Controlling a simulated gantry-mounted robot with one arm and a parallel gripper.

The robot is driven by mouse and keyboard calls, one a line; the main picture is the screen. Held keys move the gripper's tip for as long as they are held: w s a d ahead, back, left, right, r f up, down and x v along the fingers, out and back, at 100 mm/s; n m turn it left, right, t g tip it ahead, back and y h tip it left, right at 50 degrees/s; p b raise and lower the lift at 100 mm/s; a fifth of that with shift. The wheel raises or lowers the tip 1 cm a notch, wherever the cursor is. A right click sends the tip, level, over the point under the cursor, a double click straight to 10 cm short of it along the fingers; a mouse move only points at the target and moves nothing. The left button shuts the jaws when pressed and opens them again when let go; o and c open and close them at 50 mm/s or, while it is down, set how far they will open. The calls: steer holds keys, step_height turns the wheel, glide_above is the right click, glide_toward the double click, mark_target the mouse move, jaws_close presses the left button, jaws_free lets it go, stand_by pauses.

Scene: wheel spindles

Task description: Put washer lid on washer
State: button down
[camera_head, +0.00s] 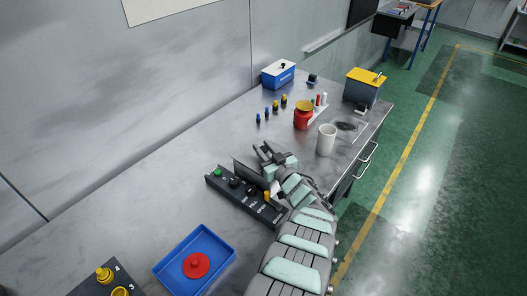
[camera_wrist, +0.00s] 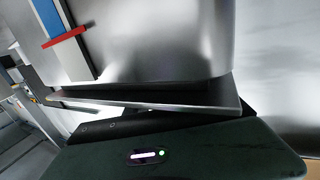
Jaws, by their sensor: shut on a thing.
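My gripper (camera_head: 268,156) is over the bench, beside the black labelled station (camera_head: 243,203). It is shut on a thin flat grey plate, apparently the washer lid. The plate (camera_head: 249,172) looks dark and tilted in the head view, above the back edge of the station. In the wrist view the plate (camera_wrist: 150,102) crosses the picture edge-on, in front of my gripper's dark body. I cannot tell for sure which object is the washer, or whether the plate touches anything. My fingertips are largely hidden.
A blue tray (camera_head: 167,269) with a red round part (camera_head: 197,265) lies at the front left. The bench between is partly bare.

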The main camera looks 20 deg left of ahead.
steer(key=shift+f, duration=0.35)
steer(key=shift+f, duration=0.15)
steer(key=c, duration=1.1)
jaws_free()
